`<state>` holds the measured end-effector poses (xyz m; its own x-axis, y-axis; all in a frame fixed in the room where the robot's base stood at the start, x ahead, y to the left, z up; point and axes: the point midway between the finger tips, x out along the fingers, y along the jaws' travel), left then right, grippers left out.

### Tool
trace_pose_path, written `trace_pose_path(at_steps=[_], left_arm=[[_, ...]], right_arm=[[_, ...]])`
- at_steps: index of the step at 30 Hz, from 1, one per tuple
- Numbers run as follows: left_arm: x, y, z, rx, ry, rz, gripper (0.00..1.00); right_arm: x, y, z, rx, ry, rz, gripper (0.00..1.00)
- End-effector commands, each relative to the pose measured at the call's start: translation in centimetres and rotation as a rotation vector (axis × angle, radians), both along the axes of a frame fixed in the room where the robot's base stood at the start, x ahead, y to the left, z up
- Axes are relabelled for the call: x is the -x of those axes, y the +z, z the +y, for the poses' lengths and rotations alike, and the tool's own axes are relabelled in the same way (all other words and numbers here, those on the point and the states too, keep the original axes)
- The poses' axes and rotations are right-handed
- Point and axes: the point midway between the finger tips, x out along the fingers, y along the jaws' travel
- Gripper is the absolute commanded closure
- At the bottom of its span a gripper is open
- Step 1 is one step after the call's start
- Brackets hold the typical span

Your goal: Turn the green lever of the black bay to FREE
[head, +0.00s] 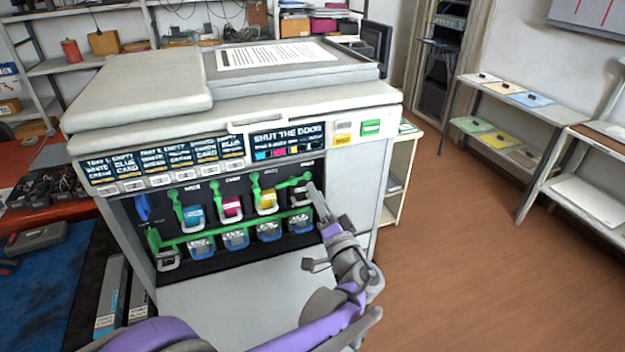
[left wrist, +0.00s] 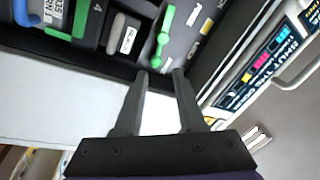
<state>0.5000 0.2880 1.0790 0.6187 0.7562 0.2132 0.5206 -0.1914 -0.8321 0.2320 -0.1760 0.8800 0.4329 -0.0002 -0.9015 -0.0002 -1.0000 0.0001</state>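The green lever (head: 293,182) of the black bay is at the right end of the upper row in the open printer front. It lies nearly level, its end slanting up to the right. The black bay's cartridge (head: 300,197) is just below it, partly hidden by my gripper. My left gripper (head: 315,192) is at the right of this lever. In the left wrist view the gripper (left wrist: 159,74) has its two fingers apart with nothing between them, and the green lever (left wrist: 164,38) is just beyond the fingertips. I cannot tell whether they touch. My right gripper is not in view.
The other levers, over the cyan (head: 193,216), magenta (head: 231,207) and yellow (head: 266,201) cartridges, stand more upright. A long green bar (head: 225,230) crosses below, above several lower containers. The printer's overhanging top panel (head: 285,140) is above. Floor to the right is clear.

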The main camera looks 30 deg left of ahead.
Motion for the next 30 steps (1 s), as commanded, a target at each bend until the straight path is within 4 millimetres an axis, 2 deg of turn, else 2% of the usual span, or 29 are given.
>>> trace_pose_path(at_steps=[3, 9, 20, 21, 27, 30], left_arm=[[-1.4, 0.6, 1.8, -0.001, 0.003, -0.001, 0.61], [-2.9, 1.0, 3.5, 0.000, 0.001, 0.001, 0.61], [-3.2, 1.1, 4.0, 0.001, 0.001, 0.000, 0.61], [-3.2, 1.1, 4.0, 0.001, 0.001, 0.000, 0.62], [-3.2, 1.1, 4.0, 0.001, 0.001, 0.000, 0.98], [-3.2, 1.1, 4.0, 0.001, 0.001, 0.000, 1.00]], right_arm=[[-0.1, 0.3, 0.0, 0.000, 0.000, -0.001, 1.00], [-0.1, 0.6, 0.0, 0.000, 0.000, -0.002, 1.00], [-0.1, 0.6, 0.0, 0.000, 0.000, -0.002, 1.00], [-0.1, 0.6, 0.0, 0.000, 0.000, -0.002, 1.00], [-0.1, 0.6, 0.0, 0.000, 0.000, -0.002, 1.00], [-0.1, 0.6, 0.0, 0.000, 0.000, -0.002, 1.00]])
